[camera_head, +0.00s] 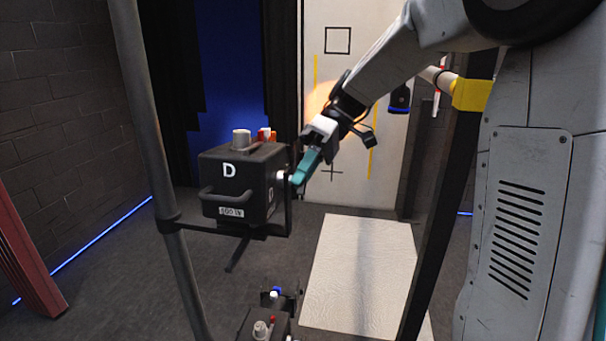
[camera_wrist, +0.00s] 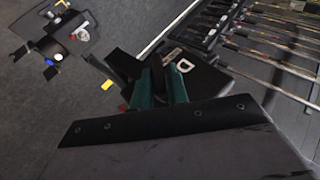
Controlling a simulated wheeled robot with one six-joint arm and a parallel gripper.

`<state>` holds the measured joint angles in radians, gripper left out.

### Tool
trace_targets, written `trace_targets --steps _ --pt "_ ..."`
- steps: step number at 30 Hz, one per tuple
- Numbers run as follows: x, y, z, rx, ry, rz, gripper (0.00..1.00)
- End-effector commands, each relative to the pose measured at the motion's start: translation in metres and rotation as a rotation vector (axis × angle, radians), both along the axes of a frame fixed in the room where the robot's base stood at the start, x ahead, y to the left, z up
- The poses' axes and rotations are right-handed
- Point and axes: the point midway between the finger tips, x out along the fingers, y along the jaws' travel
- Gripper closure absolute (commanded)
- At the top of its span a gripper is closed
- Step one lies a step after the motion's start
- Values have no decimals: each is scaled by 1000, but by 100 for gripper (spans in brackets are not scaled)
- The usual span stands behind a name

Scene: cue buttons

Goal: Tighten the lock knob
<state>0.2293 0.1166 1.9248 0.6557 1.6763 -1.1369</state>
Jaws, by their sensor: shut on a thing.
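A black box marked D (camera_head: 240,190) hangs in a bracket on a grey pole. A small pale lock knob (camera_head: 281,177) shows at the box's right side, mostly covered by my fingertips. My gripper (camera_head: 297,179) reaches in from the upper right, with its teal fingers at the knob. In the wrist view my gripper (camera_wrist: 161,82) has its two teal fingers against the box (camera_wrist: 205,82), shut on the knob. The knob itself is hidden there.
The grey pole (camera_head: 157,150) stands left of the box, and a dark post (camera_head: 437,220) stands to the right. A grey knob (camera_head: 241,138) and an orange part sit on the box top. A second dark unit (camera_head: 262,326) is below. A pale board (camera_head: 360,270) lies on the floor.

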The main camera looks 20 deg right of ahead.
Motion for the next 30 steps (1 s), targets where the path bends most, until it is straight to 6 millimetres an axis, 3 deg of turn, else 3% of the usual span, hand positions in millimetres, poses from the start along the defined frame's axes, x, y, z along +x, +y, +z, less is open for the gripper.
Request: trace_targets --steps 15,30 --pt "3 -2 -6 240 332 0 100" --pt "3 -2 -7 314 435 0 100"
